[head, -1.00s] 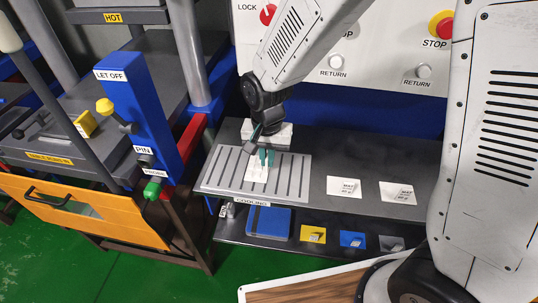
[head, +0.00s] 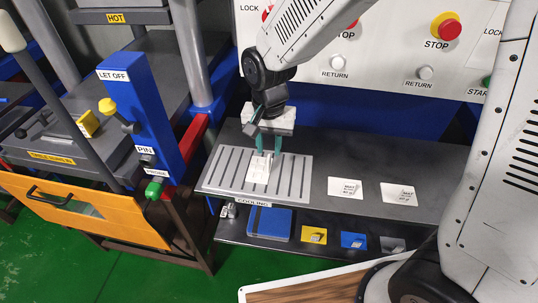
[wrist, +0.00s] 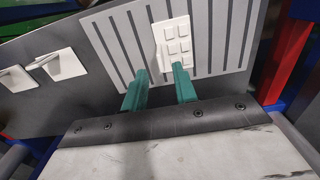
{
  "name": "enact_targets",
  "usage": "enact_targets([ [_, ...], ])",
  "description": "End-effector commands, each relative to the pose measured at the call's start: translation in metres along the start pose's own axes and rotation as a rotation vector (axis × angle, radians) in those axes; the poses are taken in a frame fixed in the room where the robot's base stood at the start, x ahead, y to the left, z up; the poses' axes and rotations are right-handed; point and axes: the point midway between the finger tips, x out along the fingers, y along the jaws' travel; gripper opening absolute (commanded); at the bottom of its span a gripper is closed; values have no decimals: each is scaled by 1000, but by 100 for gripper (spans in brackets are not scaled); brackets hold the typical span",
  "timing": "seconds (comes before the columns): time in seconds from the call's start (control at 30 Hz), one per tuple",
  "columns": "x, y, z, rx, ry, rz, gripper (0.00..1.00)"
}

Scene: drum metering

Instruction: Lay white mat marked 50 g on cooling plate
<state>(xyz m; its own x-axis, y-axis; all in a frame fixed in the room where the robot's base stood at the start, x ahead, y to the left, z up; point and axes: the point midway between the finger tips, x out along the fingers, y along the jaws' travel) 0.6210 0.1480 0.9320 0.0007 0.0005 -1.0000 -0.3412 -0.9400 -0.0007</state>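A white mat (head: 258,169) with raised squares lies on the grey slotted cooling plate (head: 215,175). Its weight marking cannot be read. The wrist view also shows the mat (wrist: 174,43) flat on the plate (wrist: 112,55). My gripper (head: 267,151) is just above the plate at the mat's far end. In the wrist view its green fingers (wrist: 160,72) are apart, with nothing held between them. The fingertips are close to the mat's near edge there; I cannot tell whether one touches it.
Two more white mats (head: 347,190) (head: 398,193) lie on the dark bench right of the plate; their print is too small to read. A lower shelf holds blue, yellow and grey items. A blue LET OFF post (head: 139,115) and red bar stand left of the plate.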

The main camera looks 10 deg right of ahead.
Motion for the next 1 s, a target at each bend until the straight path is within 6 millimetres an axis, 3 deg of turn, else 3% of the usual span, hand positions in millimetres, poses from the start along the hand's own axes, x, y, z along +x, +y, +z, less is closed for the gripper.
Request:
enact_targets([
  [0.1, -28, 0, 0, 0, 3, -3, 28],
  [0.3, -60, 0, 0, 0, 2, -2, 28],
  [0.7, -77, 5, 0, -4, 2, -2, 28],
  [0.77, -85, 15, 1, -13, 7, -6, 28],
  [0.87, -106, 45, 7, -45, 20, -16, 28],
  [1.0, -139, 106, 27, -118, 46, -27, 28],
])
